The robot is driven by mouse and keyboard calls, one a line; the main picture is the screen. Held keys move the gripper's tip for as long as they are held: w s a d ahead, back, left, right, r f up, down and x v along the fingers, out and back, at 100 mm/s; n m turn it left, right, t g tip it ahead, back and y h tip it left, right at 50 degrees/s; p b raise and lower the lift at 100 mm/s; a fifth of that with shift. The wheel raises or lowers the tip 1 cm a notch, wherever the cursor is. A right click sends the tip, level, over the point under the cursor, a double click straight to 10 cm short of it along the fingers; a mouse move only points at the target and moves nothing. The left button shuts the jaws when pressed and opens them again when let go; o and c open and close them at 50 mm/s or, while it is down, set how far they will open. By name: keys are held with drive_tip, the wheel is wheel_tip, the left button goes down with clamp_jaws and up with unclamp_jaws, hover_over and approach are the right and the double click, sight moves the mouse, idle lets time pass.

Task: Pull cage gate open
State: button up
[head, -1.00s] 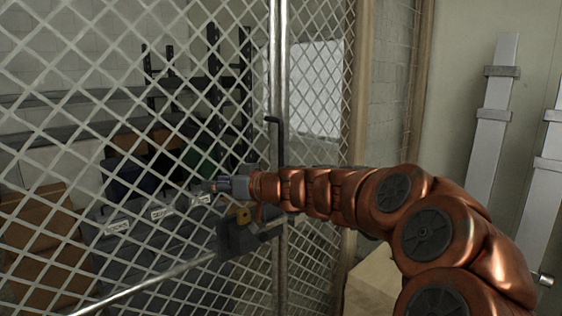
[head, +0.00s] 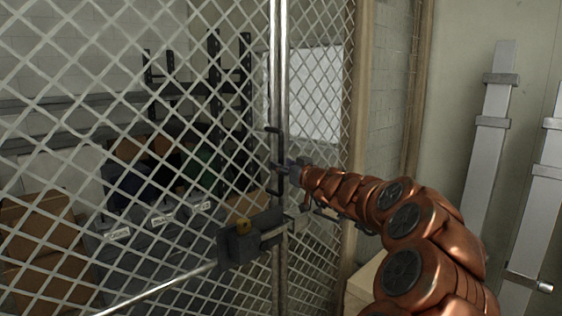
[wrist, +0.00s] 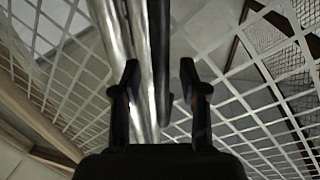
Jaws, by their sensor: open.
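The cage gate (head: 150,100) is a diamond wire mesh panel, filling the left of the head view. It looks closed against a shiny steel post (head: 279,60). A dark upright pull handle (head: 275,150) sits by that post. My gripper (head: 284,169) is at the handle's height, right at it. In the wrist view my gripper (wrist: 160,90) is open, with a dark bar (wrist: 161,50), likely the handle, between its fingers and closer to the right one. The steel post (wrist: 117,50) runs near the left finger. I cannot tell whether the fingers touch anything.
A dark latch box (head: 240,246) with a brass-coloured part and a long rod (head: 165,288) is on the gate below my gripper. Grey bins (head: 115,250), cardboard boxes (head: 38,225) and shelving stand behind the mesh. Metal rails (head: 490,150) are on the right wall.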

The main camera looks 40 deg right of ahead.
drive_tip(key=shift+x, duration=0.9)
drive_tip(key=shift+c, duration=0.2)
clamp_jaws()
